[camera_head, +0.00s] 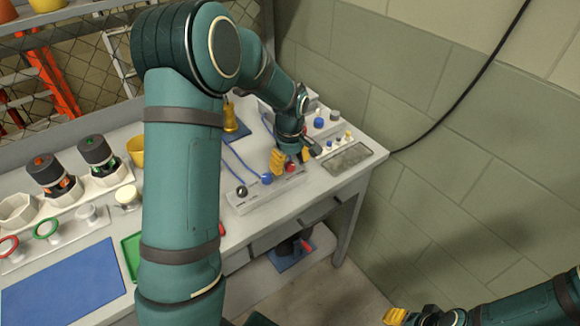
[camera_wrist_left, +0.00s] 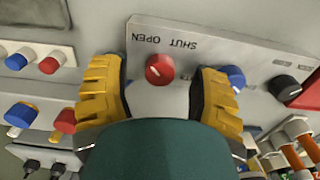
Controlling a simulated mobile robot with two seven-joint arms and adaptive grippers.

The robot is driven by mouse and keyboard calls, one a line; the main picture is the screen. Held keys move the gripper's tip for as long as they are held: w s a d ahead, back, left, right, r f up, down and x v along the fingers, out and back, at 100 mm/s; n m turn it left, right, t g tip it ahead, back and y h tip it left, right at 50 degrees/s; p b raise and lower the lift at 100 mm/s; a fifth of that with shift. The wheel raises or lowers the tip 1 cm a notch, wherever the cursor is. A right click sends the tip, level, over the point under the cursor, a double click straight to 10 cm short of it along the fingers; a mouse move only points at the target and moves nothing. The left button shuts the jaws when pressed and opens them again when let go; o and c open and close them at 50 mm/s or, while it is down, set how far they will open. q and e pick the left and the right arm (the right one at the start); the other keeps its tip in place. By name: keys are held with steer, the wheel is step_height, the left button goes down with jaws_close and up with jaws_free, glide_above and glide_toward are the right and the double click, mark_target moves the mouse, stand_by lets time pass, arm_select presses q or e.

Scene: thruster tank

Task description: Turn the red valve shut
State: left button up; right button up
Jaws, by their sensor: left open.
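The red valve (camera_wrist_left: 159,69) is a small round red knob with a white pointer line, on a grey panel labelled SHUT and OPEN. The labels appear upside down in the left wrist view. My left gripper (camera_wrist_left: 158,88) is open, with one yellow finger on either side of the knob and visible gaps between. In the head view the left gripper (camera_head: 291,160) is over the panel at the bench's right part, and the red valve (camera_head: 290,168) shows between its fingers. My right gripper (camera_head: 398,316) is at the bottom edge, mostly cut off, away from the bench.
A blue knob (camera_wrist_left: 233,78) and a black knob (camera_wrist_left: 286,85) sit beside the valve on the same panel. Other red, blue and white knobs stand on nearby panels. A blue mat (camera_head: 65,285) lies at the bench's left. A wall (camera_head: 450,120) stands to the right.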

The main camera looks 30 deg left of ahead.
arm_select(q)
steer(key=shift+f, duration=0.45)
jaws_close()
